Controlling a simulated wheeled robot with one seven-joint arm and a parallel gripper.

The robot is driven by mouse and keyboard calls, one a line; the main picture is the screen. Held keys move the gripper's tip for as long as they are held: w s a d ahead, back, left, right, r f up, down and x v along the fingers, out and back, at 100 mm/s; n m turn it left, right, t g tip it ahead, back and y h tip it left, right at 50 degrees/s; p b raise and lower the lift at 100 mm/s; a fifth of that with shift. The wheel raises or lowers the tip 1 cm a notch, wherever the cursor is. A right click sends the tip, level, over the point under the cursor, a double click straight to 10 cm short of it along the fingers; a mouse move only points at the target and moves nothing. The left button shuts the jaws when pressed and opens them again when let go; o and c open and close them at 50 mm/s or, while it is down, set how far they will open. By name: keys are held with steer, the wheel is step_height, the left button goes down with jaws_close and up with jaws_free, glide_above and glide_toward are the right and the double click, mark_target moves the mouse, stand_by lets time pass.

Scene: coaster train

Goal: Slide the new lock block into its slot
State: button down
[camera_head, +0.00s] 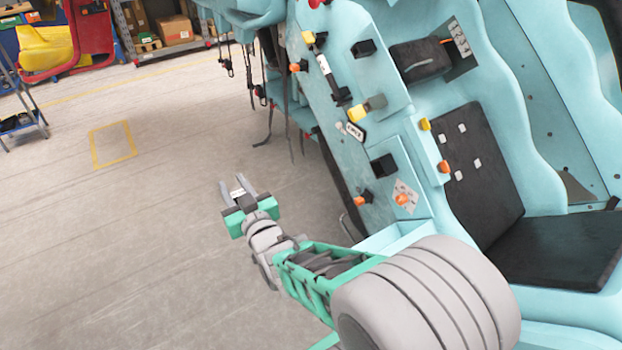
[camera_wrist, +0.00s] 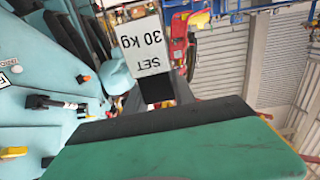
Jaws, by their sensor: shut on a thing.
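My gripper (camera_head: 239,186) is shut on a small dark block with a white face, which I take to be the new lock block (camera_head: 238,193). In the wrist view the block (camera_wrist: 147,47) shows a white face reading "SET 30 kg" upside down, with a black part (camera_wrist: 158,89) between the fingers. The gripper is over open floor, to the left of the teal train side panel (camera_head: 345,150) and clear of it. The panel carries black square housings, an upper one (camera_head: 363,48) and a lower one (camera_head: 383,166). I cannot tell which opening is the block's slot.
Orange knobs (camera_head: 363,198) and yellow-ended levers (camera_head: 367,108) stick out from the panel. Dark straps (camera_head: 270,120) hang from the train behind the gripper. A black seat (camera_head: 480,180) is at the right. The floor (camera_head: 150,240) at the left is clear.

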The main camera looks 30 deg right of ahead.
steer(key=w+d+f+n+g+b, duration=0.3)
steer(key=d+f+n+g+b, duration=0.35)
steer(key=d, duration=0.75)
steer(key=s+d+f+n+g+b, duration=0.2)
steer(key=s+d+n+b, duration=0.3)
steer(key=s+d+n, duration=0.4)
steer(key=d+f+n, duration=0.1)
steer(key=n, duration=0.1)
steer(key=shift+n+g+y+b, duration=0.3)
steer(key=shift+n+g+b, duration=0.05)
steer(key=shift+b, duration=0.05)
steer(key=d, duration=0.5)
steer(key=shift+d+r, duration=0.15)
steer(key=shift+d, duration=0.25)
